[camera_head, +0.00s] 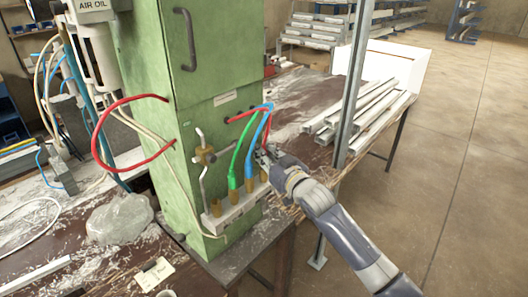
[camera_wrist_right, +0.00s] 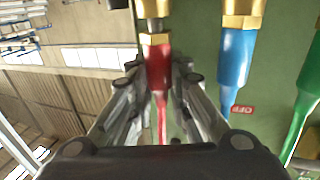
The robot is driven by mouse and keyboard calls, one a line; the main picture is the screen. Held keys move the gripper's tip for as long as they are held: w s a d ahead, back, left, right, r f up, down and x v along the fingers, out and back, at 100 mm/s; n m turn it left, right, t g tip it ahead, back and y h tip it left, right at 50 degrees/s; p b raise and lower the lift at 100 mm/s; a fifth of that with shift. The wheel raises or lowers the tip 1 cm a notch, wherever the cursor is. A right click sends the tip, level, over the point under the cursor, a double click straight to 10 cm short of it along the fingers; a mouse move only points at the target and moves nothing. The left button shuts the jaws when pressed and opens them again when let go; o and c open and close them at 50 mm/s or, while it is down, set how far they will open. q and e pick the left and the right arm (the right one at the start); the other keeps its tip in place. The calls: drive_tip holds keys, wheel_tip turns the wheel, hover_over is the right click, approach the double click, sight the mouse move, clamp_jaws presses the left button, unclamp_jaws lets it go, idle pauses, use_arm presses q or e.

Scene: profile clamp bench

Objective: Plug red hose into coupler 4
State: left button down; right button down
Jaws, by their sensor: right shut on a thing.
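The red hose (camera_head: 267,132) comes from the green cabinet and bends down into my right gripper (camera_head: 265,157), which is shut on its end. In the right wrist view, the jaws close around the red sleeve (camera_wrist_right: 158,66), below its brass nut (camera_wrist_right: 155,39). A narrow metal part above the nut meets a brass coupler (camera_wrist_right: 152,8) at the top edge; I cannot tell how far it is in. In the head view, this rightmost coupler (camera_head: 264,176) stands on the pale manifold block (camera_head: 235,208). My left gripper is out of view.
The blue hose (camera_head: 250,160) and green hose (camera_head: 233,180) stand in neighbouring brass couplers, close left of my gripper. The leftmost coupler (camera_head: 216,208) has no hose. A grey post (camera_head: 350,100) stands right of the cabinet (camera_head: 190,120). Pale profiles (camera_head: 365,110) lie behind.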

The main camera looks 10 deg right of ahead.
drive_tip(key=shift+f+b, duration=0.45)
drive_tip(key=shift+f, duration=0.35)
idle(0.5)
drive_tip(key=c, duration=1.4)
unclamp_jaws()
drive_tip(key=shift+c, duration=0.2)
drive_tip(key=shift+s+r, duration=0.1)
drive_tip(key=p+v, duration=0.4)
drive_tip(key=v, duration=0.5)
drive_tip(key=shift+p, duration=0.3)
